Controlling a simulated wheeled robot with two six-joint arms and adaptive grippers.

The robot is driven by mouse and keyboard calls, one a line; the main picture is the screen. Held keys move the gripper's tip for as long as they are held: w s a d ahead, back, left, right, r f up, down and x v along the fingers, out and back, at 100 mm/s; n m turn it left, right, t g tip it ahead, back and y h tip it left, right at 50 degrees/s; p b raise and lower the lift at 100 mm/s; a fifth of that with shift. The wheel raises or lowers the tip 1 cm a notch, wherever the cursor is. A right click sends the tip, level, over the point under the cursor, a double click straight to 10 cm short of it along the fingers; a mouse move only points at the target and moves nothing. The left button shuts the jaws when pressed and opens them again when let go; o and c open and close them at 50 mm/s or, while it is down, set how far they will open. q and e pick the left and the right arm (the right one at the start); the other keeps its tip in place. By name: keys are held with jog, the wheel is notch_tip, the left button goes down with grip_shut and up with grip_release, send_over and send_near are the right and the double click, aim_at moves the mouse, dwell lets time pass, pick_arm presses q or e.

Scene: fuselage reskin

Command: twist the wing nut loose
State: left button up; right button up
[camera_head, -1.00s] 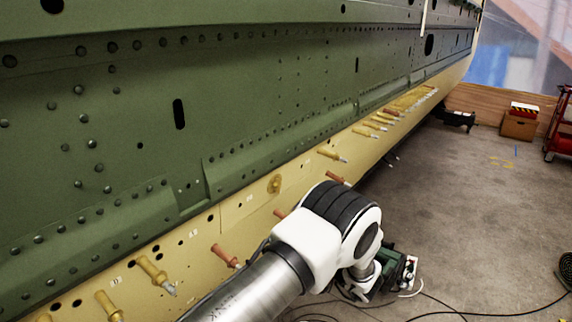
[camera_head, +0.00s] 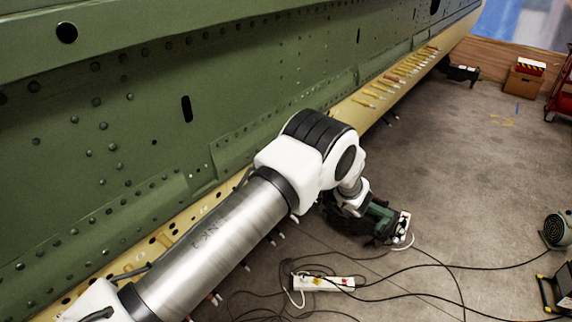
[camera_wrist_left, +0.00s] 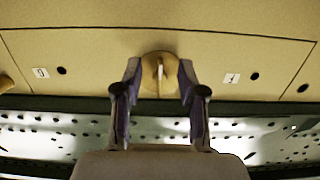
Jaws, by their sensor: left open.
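The wing nut (camera_wrist_left: 159,68) shows in the left wrist view as a round tan disc with a thin upright wing, on a tan panel strip (camera_wrist_left: 110,48). My left gripper (camera_wrist_left: 159,74) is open, with one dark finger on each side of the wing nut. The fingertips are close to the disc's sides; I cannot tell whether they touch it. In the head view my left arm covers the wing nut, and I cannot make out the fingers. My right gripper is not in view.
The strip has dark holes and small white labels (camera_wrist_left: 231,78). Above it is the green riveted fuselage skin (camera_head: 225,70). Several yellow pins (camera_head: 370,93) stick out farther along.

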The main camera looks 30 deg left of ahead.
pick_arm(q)
grip_shut()
jog(key=shift+w+n+b, duration=0.1)
jog(key=shift+n+b, duration=0.2)
jog(key=shift+b, duration=0.1)
jog(key=shift+w+d+r+n+t+y+b, duration=0.15)
jog(key=shift+n+t+b, duration=0.2)
jog(key=shift+n+b, duration=2.95)
jog(key=shift+w+a+r+n+t+y+b, duration=0.15)
jog(key=shift+n+t+b, duration=0.25)
jog(key=shift+n+b, duration=2.9)
jog(key=shift+w+d+r+n+t+y+b, duration=0.2)
jog(key=shift+n+b, duration=1.2)
jog(key=shift+b, duration=3.75)
jog(key=shift+a+f, duration=0.1)
